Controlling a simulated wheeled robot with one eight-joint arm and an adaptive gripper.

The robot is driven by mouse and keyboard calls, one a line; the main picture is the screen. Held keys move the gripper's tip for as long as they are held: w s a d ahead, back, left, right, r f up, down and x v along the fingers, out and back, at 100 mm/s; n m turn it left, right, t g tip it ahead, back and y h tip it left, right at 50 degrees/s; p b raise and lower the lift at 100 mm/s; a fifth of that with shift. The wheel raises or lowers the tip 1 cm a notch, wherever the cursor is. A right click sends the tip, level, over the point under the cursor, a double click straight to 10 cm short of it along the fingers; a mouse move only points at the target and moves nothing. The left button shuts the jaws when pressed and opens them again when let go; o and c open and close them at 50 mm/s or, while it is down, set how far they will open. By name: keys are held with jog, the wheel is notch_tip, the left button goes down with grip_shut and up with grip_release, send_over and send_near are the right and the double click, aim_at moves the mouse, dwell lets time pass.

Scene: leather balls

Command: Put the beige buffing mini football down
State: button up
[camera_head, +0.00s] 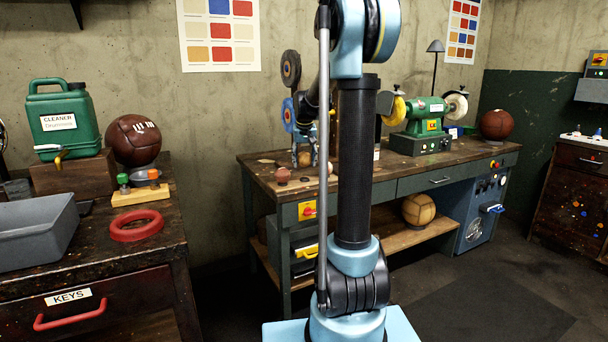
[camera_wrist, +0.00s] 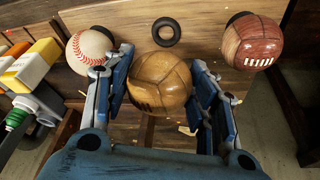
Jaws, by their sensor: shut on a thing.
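The beige buffing mini football (camera_wrist: 158,82) is a tan panelled ball with dark lacing at its lower left. In the wrist view it sits between the two blue fingers of my gripper (camera_wrist: 165,95), which is shut on it. In the head view my gripper (camera_head: 304,138) points down over the left part of the workbench (camera_head: 262,179), with the small ball (camera_head: 303,158) between its fingers close to the top. I cannot tell whether the ball touches the wood. An empty black ring (camera_wrist: 166,31) lies on the bench just beyond the ball in the wrist view.
A white baseball (camera_wrist: 90,50) lies left of my gripper and a brown laced ball (camera_wrist: 252,42) right of it. A green buffing machine (camera_head: 426,116) and a larger brown ball (camera_head: 496,124) stand farther right on the bench. A tan ball (camera_head: 419,210) rests on the lower shelf.

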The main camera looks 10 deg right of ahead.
jog(key=shift+s+f, duration=0.1)
jog(key=shift+f, duration=2.4)
jog(key=shift+f, duration=0.15)
jog(key=o, duration=1)
jog(key=shift+c, duration=0.2)
